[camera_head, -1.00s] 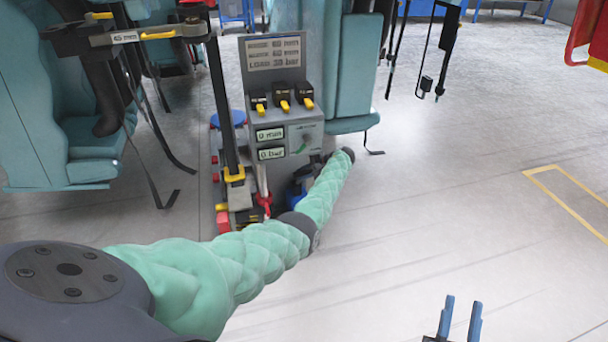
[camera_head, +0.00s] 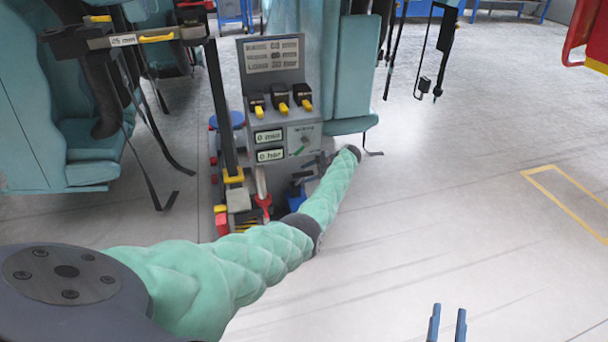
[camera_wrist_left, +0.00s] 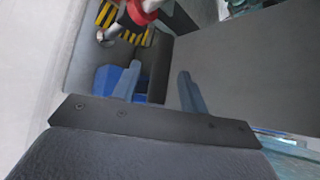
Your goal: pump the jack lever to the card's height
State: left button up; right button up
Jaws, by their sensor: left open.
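The card (camera_head: 272,54) is a grey panel with printed lines atop the grey console; its figures are too blurred to read surely. Below, two displays (camera_head: 269,136) read 0 mm and what looks like 0 bar. A pale rod with a red collar (camera_head: 262,198), seemingly the jack lever, stands low beside the console; a red and white part also shows in the left wrist view (camera_wrist_left: 140,14). My left gripper (camera_head: 299,187) is low by the console, right of the rod; in the wrist view its blue fingers (camera_wrist_left: 157,85) are apart and empty. My right gripper (camera_head: 447,324) is open at the bottom edge.
Three yellow-handled valves (camera_head: 281,98) sit on the console. A dark upright post (camera_head: 221,105) with a yellow-marked bar stands left of it. Teal seats (camera_head: 90,145) and hanging straps flank the console. The floor to the right is clear, with a yellow outline (camera_head: 565,205).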

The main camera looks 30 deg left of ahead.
pick_arm(q)
jog(key=shift+v, duration=2.2)
pick_arm(e)
notch_tip(320, 180, down, 6)
jog(key=g, duration=0.2)
jog(key=shift+w+a+f, duration=0.15)
jog(key=shift+w+a, duration=0.1)
